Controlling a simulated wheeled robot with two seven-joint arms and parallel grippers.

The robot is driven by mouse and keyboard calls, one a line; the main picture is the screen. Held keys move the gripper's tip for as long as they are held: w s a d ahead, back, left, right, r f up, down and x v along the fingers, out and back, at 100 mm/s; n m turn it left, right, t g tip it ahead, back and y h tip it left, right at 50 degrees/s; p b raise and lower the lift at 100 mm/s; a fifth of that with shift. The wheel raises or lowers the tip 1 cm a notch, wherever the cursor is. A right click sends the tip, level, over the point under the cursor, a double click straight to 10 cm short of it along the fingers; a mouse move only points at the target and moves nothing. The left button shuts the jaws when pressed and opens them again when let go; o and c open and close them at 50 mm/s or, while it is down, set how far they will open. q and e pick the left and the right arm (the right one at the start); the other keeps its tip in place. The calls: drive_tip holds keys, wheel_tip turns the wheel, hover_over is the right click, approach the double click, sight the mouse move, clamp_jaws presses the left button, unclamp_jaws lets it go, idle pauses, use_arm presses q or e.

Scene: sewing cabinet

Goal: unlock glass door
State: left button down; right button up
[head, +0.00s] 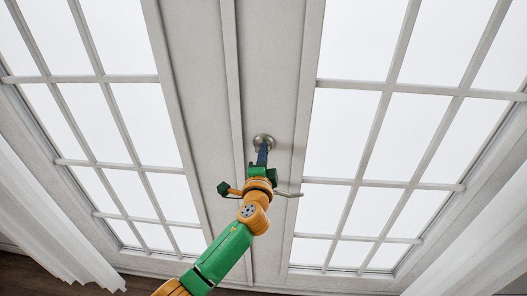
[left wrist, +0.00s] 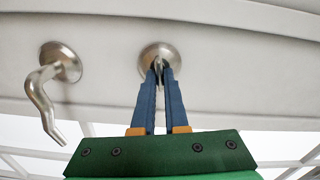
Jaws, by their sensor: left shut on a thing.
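The white double glass door (head: 273,60) fills the head view, with gridded panes on both sides of a middle seam. A round metal lock (head: 264,138) sits on the right leaf beside the seam. My left gripper (head: 262,150) reaches up to it. In the left wrist view, the blue fingers (left wrist: 158,72) are shut on the small turn piece in the middle of the lock (left wrist: 154,49). The fingertips hide part of that piece. A curved metal handle (head: 290,194) is partly behind my gripper; it shows whole in the left wrist view (left wrist: 42,98), to the left of the lock.
White curtains hang at the left (head: 50,225) and right (head: 475,245) of the door. A dark floor strip (head: 60,282) shows at the lower left. The door face around the lock is clear.

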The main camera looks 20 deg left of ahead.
use_arm(q)
drive_tip(key=shift+m, duration=0.9)
drive_tip(key=c, duration=0.9)
unclamp_jaws()
drive_tip(key=shift+c, duration=0.2)
drive_tip(key=v, duration=0.7)
drive_tip(key=shift+f, duration=0.1)
